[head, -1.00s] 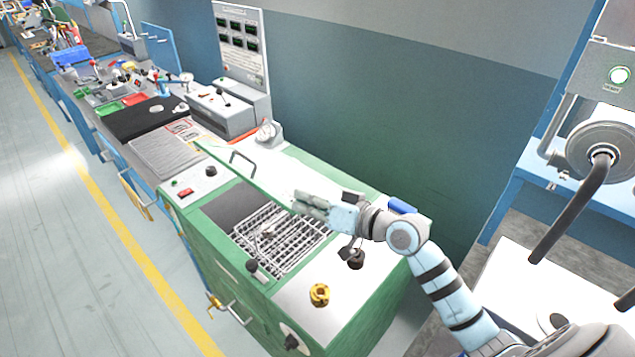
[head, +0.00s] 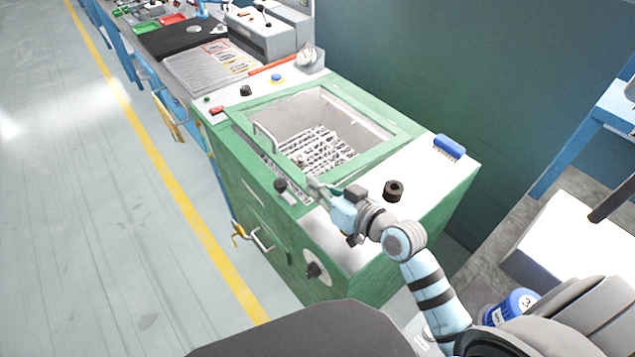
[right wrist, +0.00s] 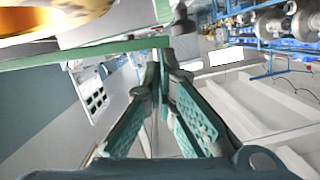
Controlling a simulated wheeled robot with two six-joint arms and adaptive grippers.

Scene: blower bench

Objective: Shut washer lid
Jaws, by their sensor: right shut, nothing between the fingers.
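The washer (head: 225,165) is a green cabinet with a pale top. Its lid (head: 362,150) is a green frame around a clear window, with a bar handle (head: 264,136) near the front edge. The lid is low over the basin but looks partly raised, as the wire rack (head: 272,166) shows below its front edge as well as through the window. My right gripper (head: 314,184) is shut and empty at the lid's near front corner. In the right wrist view the fingertips (right wrist: 163,58) are close against a green bar, likely the lid's edge; contact is unclear. My left gripper is out of view.
A blue brush (head: 449,146) and a dark knob (head: 394,190) are on the washer top at right. A gauge (head: 308,57) stands at its back corner. A black knob (head: 281,186) is by the lid's front edge. Open floor lies left.

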